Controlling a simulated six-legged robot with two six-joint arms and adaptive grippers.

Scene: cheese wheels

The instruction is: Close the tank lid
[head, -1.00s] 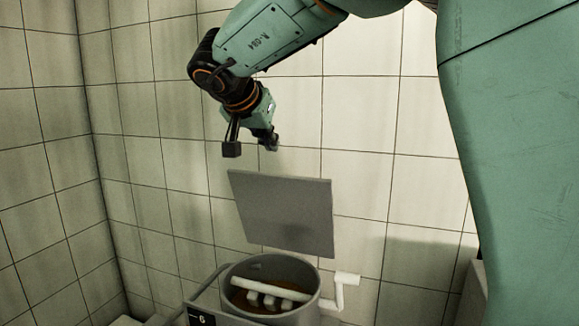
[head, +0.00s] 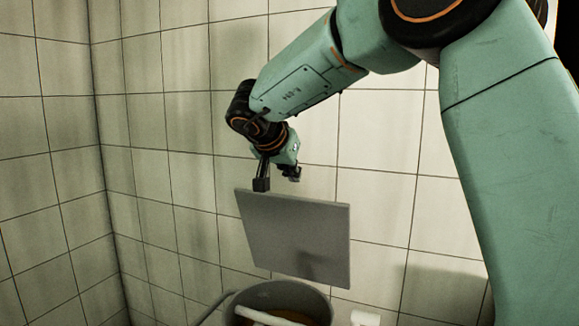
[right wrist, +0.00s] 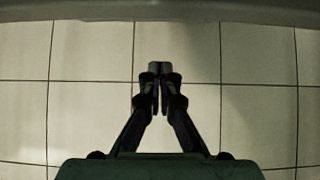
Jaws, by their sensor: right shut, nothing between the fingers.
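The tank lid (head: 295,237) is a flat grey square panel, standing open and nearly upright above the back of the round grey tank (head: 318,301). Only the tank's upper part shows, at the bottom of the head view. My right gripper (head: 291,174) is just above the lid's top edge; it is shut and empty. Its closed fingers also show in the right wrist view (right wrist: 160,72), against wall tiles. A grey band (right wrist: 160,12), likely the lid's edge, crosses the top there. Contact with the lid cannot be told. My left gripper is not in view.
A white bar (head: 262,315) lies across the tank's opening, over brownish contents. A white fitting (head: 365,318) sticks out at the tank's right. The tiled wall (head: 180,150) stands behind, with a corner at the left. Free space lies left of the lid.

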